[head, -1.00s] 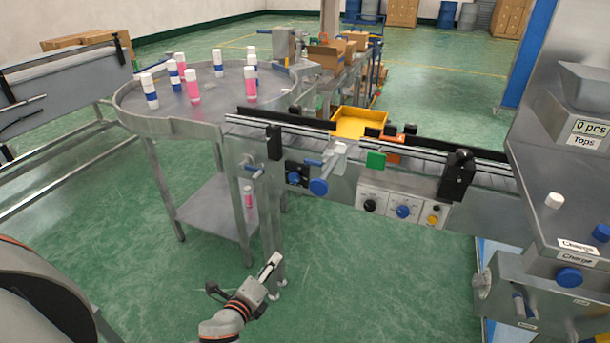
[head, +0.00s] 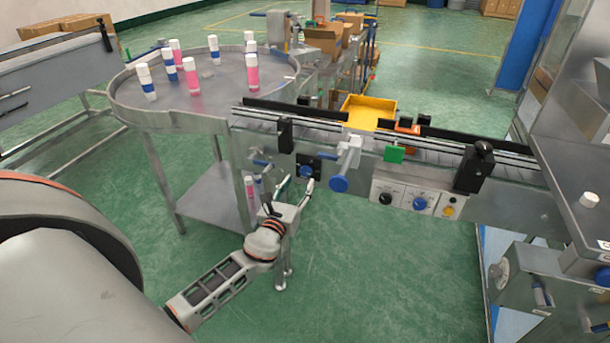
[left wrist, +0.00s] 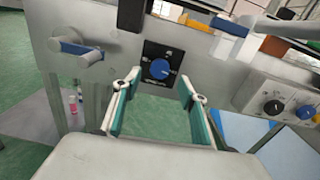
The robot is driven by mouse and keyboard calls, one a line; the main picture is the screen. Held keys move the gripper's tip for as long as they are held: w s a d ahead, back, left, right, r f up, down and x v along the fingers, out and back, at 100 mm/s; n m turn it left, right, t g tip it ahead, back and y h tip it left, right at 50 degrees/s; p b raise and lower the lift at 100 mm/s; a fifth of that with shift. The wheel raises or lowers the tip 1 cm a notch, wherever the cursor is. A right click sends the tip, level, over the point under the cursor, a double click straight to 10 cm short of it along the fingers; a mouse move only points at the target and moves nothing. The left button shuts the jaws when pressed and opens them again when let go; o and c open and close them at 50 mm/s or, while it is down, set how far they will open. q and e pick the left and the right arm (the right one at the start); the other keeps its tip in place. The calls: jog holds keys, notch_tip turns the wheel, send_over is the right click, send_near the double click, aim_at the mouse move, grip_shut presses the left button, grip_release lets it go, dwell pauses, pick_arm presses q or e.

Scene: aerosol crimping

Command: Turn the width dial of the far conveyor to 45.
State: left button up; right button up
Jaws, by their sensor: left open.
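A blue dial (head: 306,171) sits on a small black plate on the side of the conveyor (head: 350,166) that runs from the round table. It faces me in the left wrist view (left wrist: 160,68), with white marks around it too small to read. My left gripper (head: 297,186) is open and empty, just in front of and slightly below the dial. In the left wrist view its two fingers (left wrist: 160,92) stand apart, one on each side below the dial, not visibly touching it. My right gripper is not in view.
A blue-ended crank handle (head: 340,183) sticks out right of the dial, and another blue handle (left wrist: 78,47) lies to its left. A control box (head: 405,200) with knobs is further right. The round table (head: 150,120) bears several bottles.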

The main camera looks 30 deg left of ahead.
aim_at(305, 173)
pick_arm(q)
jog(key=shift+x, duration=2.6)
jog(key=c, duration=1.1)
